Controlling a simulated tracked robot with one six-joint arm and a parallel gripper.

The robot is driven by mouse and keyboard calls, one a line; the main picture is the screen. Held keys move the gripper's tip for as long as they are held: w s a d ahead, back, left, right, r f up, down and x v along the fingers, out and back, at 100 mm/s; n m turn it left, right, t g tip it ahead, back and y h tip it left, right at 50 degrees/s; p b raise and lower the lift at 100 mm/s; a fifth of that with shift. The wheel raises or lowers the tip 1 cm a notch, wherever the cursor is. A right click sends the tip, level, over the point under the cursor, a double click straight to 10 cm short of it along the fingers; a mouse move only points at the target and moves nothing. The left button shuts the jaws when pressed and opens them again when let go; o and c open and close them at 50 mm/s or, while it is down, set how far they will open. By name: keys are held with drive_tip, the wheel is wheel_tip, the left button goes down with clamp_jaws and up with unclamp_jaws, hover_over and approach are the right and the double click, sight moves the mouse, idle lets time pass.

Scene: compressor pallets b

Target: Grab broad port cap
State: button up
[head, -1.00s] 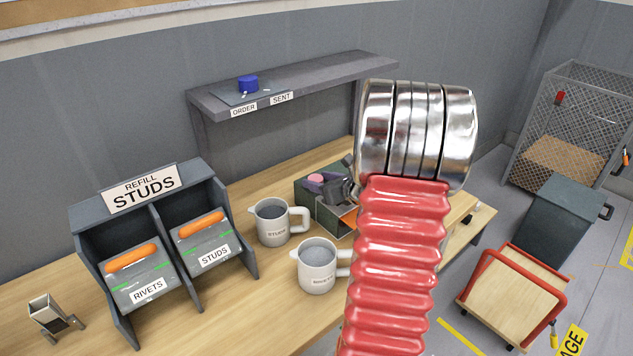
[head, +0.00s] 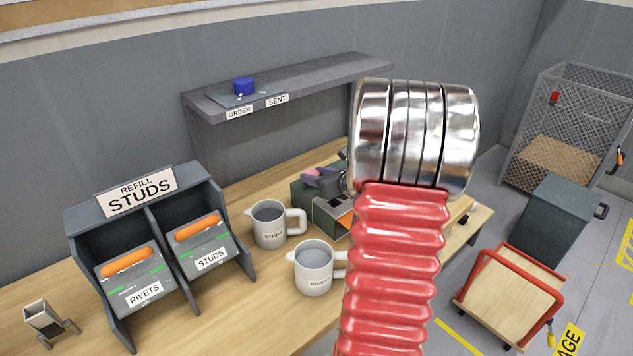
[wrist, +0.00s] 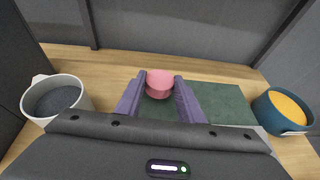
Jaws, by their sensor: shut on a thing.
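A pink round cap (wrist: 160,84) is between the tips of my gripper's two purple fingers. My gripper (wrist: 160,80) is shut on it, with one finger against each side. The cap also shows small and pink in the head view (head: 310,172), over the dark green box (head: 306,206) on the bench. In the wrist view, a green surface (wrist: 230,100) lies below and beyond the fingers. My red arm and its metal joint hide part of the box and the bench in the head view.
Two pale jugs, one marked studs (head: 267,226) and one holding grey contents (head: 315,272), stand near the box. A studs and rivets rack (head: 155,222) is at left. A teal container (wrist: 268,112) with orange contents is right in the wrist view. A shelf (head: 330,82) runs behind.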

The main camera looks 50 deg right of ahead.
wheel_tip(320, 180, up, 8)
drive_tip(key=shift+f, duration=0.2)
drive_tip(key=shift+s, duration=0.15)
idle(0.5)
